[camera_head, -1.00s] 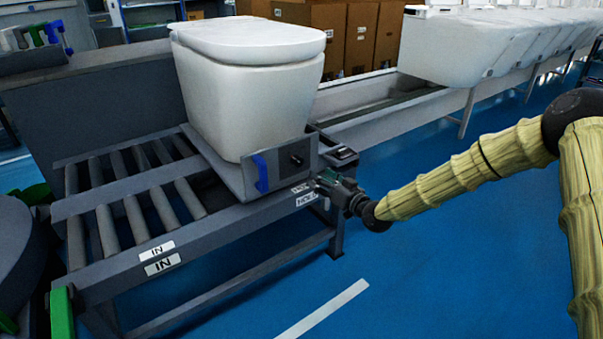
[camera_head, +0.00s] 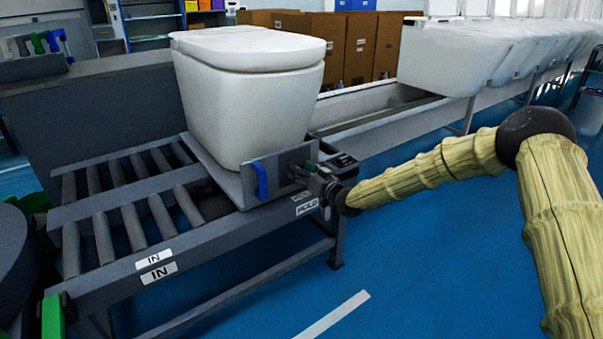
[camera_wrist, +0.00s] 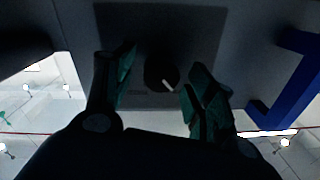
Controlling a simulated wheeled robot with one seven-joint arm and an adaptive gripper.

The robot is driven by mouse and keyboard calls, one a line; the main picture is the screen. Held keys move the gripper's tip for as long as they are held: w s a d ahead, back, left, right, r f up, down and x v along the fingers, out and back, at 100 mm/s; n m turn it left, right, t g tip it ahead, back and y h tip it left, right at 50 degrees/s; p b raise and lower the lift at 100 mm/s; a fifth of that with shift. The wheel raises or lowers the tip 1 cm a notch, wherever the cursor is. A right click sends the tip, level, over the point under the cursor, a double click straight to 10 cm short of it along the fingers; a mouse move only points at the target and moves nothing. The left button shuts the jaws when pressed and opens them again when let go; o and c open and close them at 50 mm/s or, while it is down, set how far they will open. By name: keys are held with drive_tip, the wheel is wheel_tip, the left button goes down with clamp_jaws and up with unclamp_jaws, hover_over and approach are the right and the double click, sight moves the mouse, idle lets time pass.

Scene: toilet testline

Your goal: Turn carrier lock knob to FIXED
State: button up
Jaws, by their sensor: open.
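The carrier lock knob (camera_wrist: 161,74) is a small round black knob with a pale pointer line, on a dark plate of the carrier's side panel. In the wrist view its pointer slants toward the lower right. My gripper (camera_wrist: 158,88) is open, with one green-padded finger on each side of the knob, apart from it as far as I can tell. In the head view my gripper (camera_head: 314,180) is at the carrier panel (camera_head: 278,176) and hides the knob. The knob's position labels are not readable.
A blue handle (camera_head: 261,179) stands beside the knob on the panel, also in the wrist view (camera_wrist: 290,84). A white toilet (camera_head: 250,105) sits on the carrier, on a roller conveyor (camera_head: 135,262) with IN labels. Blue floor lies open in front.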

drive_tip(key=c, duration=1)
drive_tip(key=shift+m, duration=0.4)
drive_tip(key=shift+f+m+t+b, duration=0.15)
drive_tip(key=shift+m+b, duration=0.2)
drive_tip(key=shift+m, duration=2.25)
drive_tip(key=shift+m+t+b, duration=0.2)
drive_tip(key=shift+m+b, duration=0.15)
drive_tip(key=shift+m, duration=2.25)
drive_tip(key=shift+f+m+t+b, duration=0.15)
drive_tip(key=shift+m+b, duration=0.2)
drive_tip(key=shift+m, duration=2.25)
drive_tip(key=shift+h, duration=0.3)
